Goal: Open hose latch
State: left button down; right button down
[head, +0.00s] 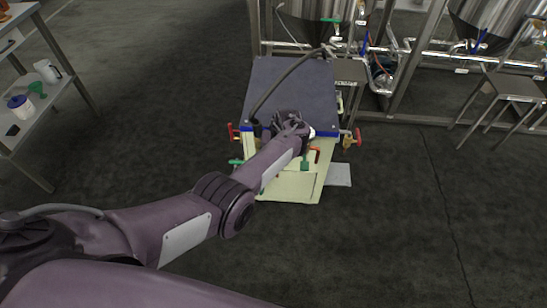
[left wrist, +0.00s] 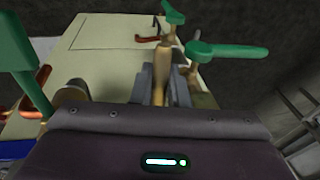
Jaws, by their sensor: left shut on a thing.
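The dark hose (head: 288,78) arches over the grey-topped cart (head: 270,75) and comes down at its front left corner, close to my left wrist. My left gripper (left wrist: 162,85) is at the cart's cream front. In the left wrist view it is shut on a slim brass-coloured piece (left wrist: 162,62), which stands upright between the fingers. I cannot tell whether this piece is the hose latch. A green handle (left wrist: 173,12) is just beyond it and a green lever (left wrist: 226,50) is beside it on the right. My arm hides part of the cart front in the head view. My right gripper is out of view.
Red-handled valves stick out at the cart's left (head: 232,132) and right (head: 357,136). A green handle (head: 305,160) is on the front. Steel tanks (head: 318,12) and pipe frames stand behind. A shelf table (head: 35,110) is at far left.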

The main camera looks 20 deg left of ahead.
pick_arm(q)
jog(key=shift+r+g+b, duration=0.25)
jog(key=shift+g+b, duration=0.2)
jog(key=shift+g, duration=0.25)
jog(key=shift+h, duration=0.3)
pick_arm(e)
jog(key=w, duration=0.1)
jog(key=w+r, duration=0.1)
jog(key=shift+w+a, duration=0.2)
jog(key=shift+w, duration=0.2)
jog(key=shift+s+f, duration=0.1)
pick_arm(q)
jog(key=c, duration=1.5)
grip_release()
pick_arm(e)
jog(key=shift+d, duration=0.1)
